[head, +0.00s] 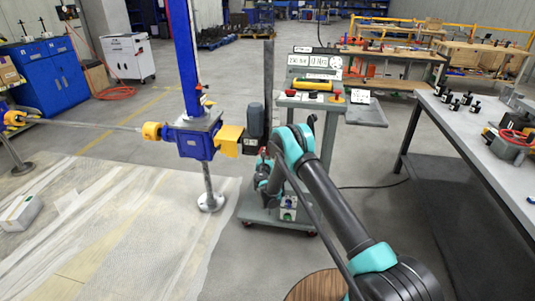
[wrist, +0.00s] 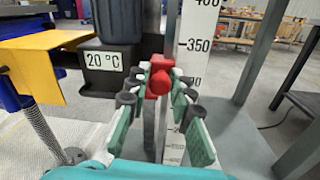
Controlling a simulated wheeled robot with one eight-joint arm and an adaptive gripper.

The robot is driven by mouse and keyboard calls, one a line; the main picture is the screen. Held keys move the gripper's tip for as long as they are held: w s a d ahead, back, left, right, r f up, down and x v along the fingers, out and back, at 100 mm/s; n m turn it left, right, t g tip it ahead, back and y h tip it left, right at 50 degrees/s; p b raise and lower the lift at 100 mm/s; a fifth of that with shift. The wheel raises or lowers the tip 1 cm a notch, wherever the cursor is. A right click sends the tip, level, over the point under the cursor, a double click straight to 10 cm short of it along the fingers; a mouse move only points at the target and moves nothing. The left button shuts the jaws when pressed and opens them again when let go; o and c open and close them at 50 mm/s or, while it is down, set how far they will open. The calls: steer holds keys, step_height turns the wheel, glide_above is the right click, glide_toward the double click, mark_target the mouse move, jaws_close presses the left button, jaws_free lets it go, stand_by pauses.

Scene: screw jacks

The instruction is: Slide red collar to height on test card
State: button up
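A white scale (wrist: 197,45) stands just behind and to the right; 350 and 400 are readable, and the collar is below the 350 mark, near a partly hidden lower number. In the head view my arm hides the gripper and most of the rod.
A blue screw jack (head: 190,139) with a yellow guard (head: 228,140) stands left of my arm. A dark motor with a "20 °C" label (wrist: 104,60) is close left of my fingers. A grey workbench (head: 475,125) is at right.

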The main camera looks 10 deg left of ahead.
steer(key=o, duration=0.3)
steer(key=s, duration=0.7)
steer(key=shift+s+d, duration=0.15)
steer(key=shift+s, duration=0.05)
